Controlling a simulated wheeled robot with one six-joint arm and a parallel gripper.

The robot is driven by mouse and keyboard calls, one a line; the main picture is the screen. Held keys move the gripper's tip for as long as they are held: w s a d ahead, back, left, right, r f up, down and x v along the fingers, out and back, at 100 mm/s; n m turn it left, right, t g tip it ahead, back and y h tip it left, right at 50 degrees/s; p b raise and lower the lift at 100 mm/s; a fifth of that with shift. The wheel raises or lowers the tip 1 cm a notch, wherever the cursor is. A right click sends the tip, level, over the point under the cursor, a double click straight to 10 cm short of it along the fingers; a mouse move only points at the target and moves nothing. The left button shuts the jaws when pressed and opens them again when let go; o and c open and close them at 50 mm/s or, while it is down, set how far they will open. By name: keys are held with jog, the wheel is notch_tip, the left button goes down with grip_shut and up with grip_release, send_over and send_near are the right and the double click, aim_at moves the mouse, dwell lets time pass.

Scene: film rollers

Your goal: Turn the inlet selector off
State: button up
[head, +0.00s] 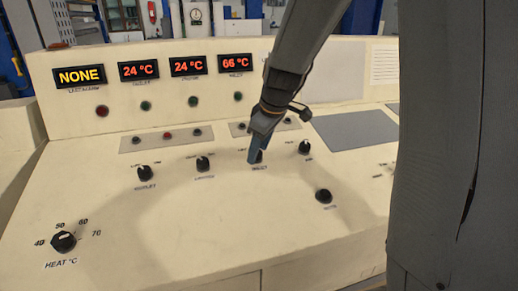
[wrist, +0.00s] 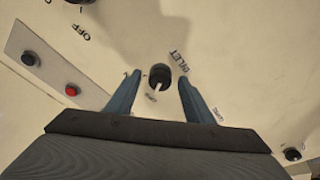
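The inlet selector is a small black knob (wrist: 159,75) with a white pointer mark, and the word INLET is printed beside it in the wrist view. Its pointer faces toward the bottom of the wrist view; the small print there is hard to read. In the head view the knob (head: 258,157) is partly hidden behind my fingers. My gripper (wrist: 160,86) is open, with one blue-grey finger on each side of the knob and a visible gap to each. In the head view my gripper (head: 257,150) points down at the panel right at the knob.
Other black knobs stand nearby: one to the left (head: 203,163), one to the right (head: 304,147) and one in front right (head: 323,196). A button strip (head: 167,138) lies behind. The heat knob (head: 64,242) is at front left. Displays (head: 188,66) line the upright back panel.

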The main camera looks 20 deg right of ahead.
jog(key=shift+r, duration=0.1)
jog(key=a+v, duration=0.1)
jog(key=v, duration=0.6)
jog(key=shift+s+d+r, duration=0.15)
jog(key=shift+d+r, duration=0.15)
jog(key=shift+d, duration=0.25)
jog(key=shift+s, duration=0.1)
